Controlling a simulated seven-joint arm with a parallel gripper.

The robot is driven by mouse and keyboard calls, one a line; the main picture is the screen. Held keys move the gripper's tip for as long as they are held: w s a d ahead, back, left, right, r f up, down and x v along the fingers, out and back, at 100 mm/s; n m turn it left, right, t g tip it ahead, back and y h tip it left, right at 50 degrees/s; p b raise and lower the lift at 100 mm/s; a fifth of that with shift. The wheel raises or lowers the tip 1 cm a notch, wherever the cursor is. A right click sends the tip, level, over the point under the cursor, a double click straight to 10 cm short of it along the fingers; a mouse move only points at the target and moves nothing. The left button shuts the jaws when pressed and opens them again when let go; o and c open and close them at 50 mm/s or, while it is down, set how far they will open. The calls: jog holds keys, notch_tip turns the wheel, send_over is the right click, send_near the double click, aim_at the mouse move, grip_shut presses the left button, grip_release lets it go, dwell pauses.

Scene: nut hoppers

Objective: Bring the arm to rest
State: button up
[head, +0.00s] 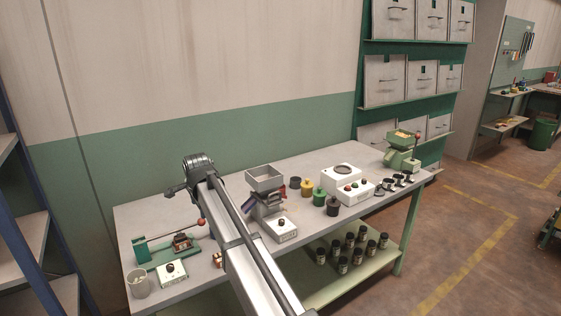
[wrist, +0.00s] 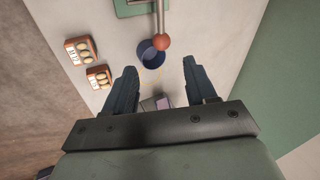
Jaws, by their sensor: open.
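My gripper (wrist: 159,66) is open in the wrist view, with its two dark fingers well apart and nothing between them. In the head view my gripper (head: 177,190) is at the end of my arm, raised over the left part of the grey workbench (head: 135,215). The fingertips are small and dark there. In the wrist view a blue round cup (wrist: 150,54) appears below, beyond the fingertips, beside a red lever knob (wrist: 162,42). I see no contact between the fingers and anything.
A green lever press (head: 155,257), a control box (head: 171,273) and a pale cup (head: 140,284) stand at the bench's left. A grey hopper (head: 265,183) stands mid-bench, a green hopper (head: 402,150) at the right. Several dark jars (head: 345,250) fill the lower shelf.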

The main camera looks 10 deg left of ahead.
jog(key=s+d+f+n+g+h, duration=0.15)
jog(key=s+d+f, duration=0.35)
jog(key=d+f, duration=0.8)
jog(key=s+d+f+n+g, duration=0.25)
jog(key=s+d+f, duration=0.25)
jog(key=d+f, duration=0.9)
jog(key=s+d+f+n+g, duration=0.1)
jog(key=s+d+f+n, duration=0.3)
jog(key=d+f, duration=0.9)
jog(key=s+d+f+g+h, duration=0.1)
jog(key=s+d+f+g, duration=0.1)
jog(key=s+d+f, duration=1.1)
jog(key=s+d+f+g, duration=0.1)
jog(key=s+d+g, duration=0.1)
jog(key=s, duration=0.8)
jog(key=s+d+f+g, duration=0.1)
jog(key=s+d, duration=0.4)
jog(key=s, duration=0.5)
jog(key=shift+s+f+g, duration=0.15)
jog(key=shift+f+g, duration=0.25)
jog(key=shift+f, duration=0.3)
